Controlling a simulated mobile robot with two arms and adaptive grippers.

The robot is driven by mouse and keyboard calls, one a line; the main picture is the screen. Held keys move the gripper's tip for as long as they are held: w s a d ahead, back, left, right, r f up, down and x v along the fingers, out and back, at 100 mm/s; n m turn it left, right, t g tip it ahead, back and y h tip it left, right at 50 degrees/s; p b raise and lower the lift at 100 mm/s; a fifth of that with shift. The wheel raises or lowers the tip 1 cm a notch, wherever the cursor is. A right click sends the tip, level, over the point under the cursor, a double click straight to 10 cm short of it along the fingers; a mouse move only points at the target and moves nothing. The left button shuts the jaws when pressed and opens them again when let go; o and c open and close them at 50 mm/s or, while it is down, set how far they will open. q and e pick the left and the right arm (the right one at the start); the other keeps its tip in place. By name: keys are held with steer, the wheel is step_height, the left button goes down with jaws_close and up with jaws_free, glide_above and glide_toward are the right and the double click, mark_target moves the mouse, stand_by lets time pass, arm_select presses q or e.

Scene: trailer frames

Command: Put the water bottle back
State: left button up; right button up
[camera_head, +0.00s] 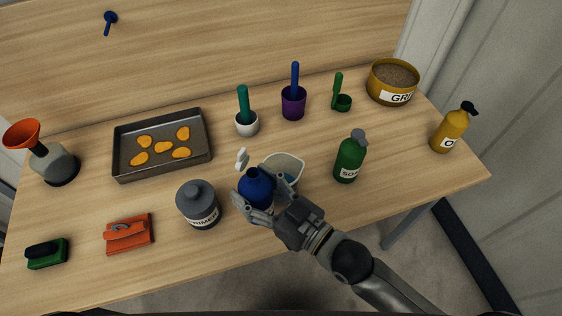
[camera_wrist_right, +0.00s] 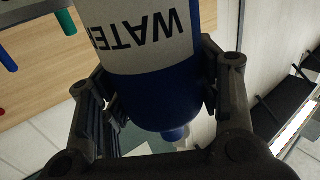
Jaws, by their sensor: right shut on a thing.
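The water bottle (camera_head: 257,186) is blue with a pale nozzle at its top. It stands near the front middle of the table in the head view, between the grey primer bottle and a pale container. My right gripper (camera_head: 266,205) is shut around its body from the front right. In the right wrist view the bottle (camera_wrist_right: 160,60) fills the space between the fingers, and its white label reads "WATE", upside down in that picture. I cannot tell whether its base touches the table. My left gripper is not in view.
The grey primer bottle (camera_head: 199,207) is close at left, the green bottle (camera_head: 350,157) at right. A baking tray (camera_head: 118,165), mortar-like cups (camera_head: 247,125) and grit bowl (camera_head: 380,92) are farther back. The front-right tabletop is clear.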

mark_target(262, 187)
step_height(262, 187, up, 4)
steer(key=p, duration=0.3)
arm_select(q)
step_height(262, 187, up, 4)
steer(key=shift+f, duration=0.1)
arm_select(e)
steer(key=shift+f, duration=0.15)
